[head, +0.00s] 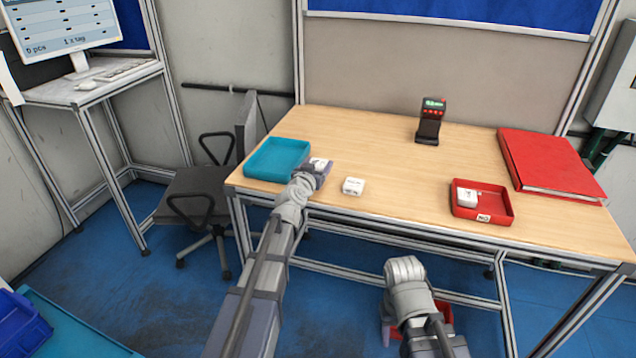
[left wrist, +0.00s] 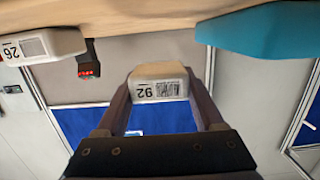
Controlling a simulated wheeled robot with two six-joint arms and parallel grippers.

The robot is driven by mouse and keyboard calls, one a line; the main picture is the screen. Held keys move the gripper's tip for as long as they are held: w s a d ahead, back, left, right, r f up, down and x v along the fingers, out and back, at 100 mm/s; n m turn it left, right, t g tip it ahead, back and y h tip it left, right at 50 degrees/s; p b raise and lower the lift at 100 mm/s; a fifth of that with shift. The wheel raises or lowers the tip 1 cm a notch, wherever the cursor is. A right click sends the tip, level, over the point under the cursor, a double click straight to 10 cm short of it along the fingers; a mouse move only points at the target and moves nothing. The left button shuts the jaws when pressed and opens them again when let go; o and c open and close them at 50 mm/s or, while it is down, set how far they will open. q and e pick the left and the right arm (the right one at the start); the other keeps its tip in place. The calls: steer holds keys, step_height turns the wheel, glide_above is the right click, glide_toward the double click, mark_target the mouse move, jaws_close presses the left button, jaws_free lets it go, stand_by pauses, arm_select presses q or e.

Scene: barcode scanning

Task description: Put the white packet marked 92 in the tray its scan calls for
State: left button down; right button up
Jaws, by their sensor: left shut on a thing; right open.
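The white packet marked 92 (left wrist: 158,88) is between the fingers of my left gripper (left wrist: 160,95), its printed label with a barcode facing the wrist camera. In the head view my left gripper (head: 317,168) is shut on this packet (head: 319,163), just right of the teal tray (head: 262,174). The red tray (head: 482,213) with a "NO" label holds a white packet (head: 467,197). The scanner (head: 430,124) stands upright at the back of the table with its display lit. My right gripper (head: 392,330) is open, low in front of the table, largely hidden by its wrist.
A second white packet (head: 353,186), marked 26 in the left wrist view (left wrist: 40,46), lies on the table right of my left gripper. A red binder (head: 550,165) lies at the right. The middle tabletop is clear. A chair (head: 190,195) stands left of the table.

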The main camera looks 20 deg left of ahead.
arm_select(q)
steer(key=shift+f+b, duration=2.2)
steer(key=shift+b, duration=0.05)
steer(key=shift+f+b, duration=0.3)
jaws_free()
steer(key=shift+r, duration=0.1)
steer(key=shift+s, duration=0.1)
